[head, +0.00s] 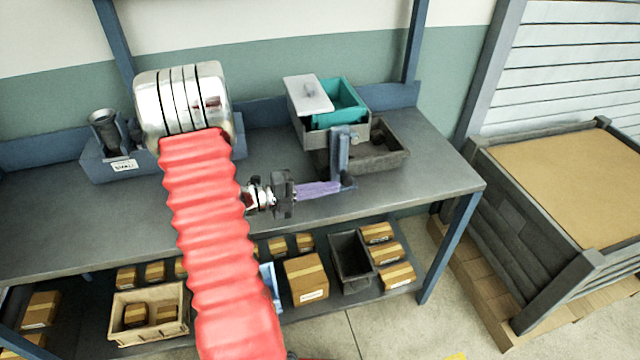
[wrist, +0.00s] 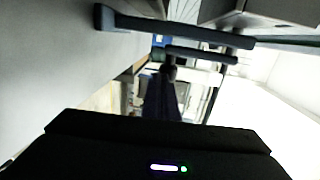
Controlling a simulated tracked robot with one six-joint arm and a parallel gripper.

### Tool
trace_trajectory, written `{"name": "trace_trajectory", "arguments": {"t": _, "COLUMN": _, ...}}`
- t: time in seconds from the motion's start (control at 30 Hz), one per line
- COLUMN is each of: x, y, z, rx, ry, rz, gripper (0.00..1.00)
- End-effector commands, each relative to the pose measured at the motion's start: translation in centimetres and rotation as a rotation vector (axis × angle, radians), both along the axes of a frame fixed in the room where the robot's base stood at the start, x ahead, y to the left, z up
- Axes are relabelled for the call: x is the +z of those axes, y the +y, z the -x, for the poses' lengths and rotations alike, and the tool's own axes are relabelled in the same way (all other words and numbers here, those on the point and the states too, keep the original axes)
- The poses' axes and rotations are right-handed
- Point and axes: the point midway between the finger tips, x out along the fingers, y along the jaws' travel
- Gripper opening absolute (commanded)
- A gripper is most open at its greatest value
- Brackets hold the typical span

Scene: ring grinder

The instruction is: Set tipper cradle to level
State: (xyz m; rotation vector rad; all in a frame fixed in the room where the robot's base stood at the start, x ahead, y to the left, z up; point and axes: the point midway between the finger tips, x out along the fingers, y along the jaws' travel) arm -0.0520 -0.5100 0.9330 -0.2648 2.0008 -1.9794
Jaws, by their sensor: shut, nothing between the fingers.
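The tipper cradle (head: 304,128) is a grey box-like holder on the bench with a teal tray (head: 345,98) in it. The teal tray looks tilted. A blue-grey upright lever (head: 340,150) stands at the cradle's front, with a foot-like bend at its lower end. My gripper (head: 338,187) is shut and empty, its purple fingers pointing right at the lever's lower end. I cannot tell whether they touch it. In the wrist view blue-grey bars (wrist: 185,31) cross above and near the dark fingers (wrist: 168,75).
A white lid-like plate (head: 308,93) sits at the cradle's left. A dark bin (head: 385,158) is under and right of the cradle. A labelled blue-grey holder (head: 100,168) stands at the left. The bench (head: 440,165) is clear at right.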

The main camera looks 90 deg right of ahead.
Motion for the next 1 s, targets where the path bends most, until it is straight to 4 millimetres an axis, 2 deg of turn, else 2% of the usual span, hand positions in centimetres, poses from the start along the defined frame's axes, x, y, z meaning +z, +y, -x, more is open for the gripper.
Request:
{"name": "trace_trajectory", "arguments": {"t": 0.73, "x": -0.25, "y": -0.16, "z": 0.58, "rx": -0.001, "ry": 0.000, "rz": 0.000, "gripper": 0.00}}
{"name": "trace_trajectory", "arguments": {"t": 1.0, "x": -0.50, "y": 0.28, "z": -0.39, "rx": 0.000, "ry": -0.001, "rz": -0.001, "gripper": 0.00}}
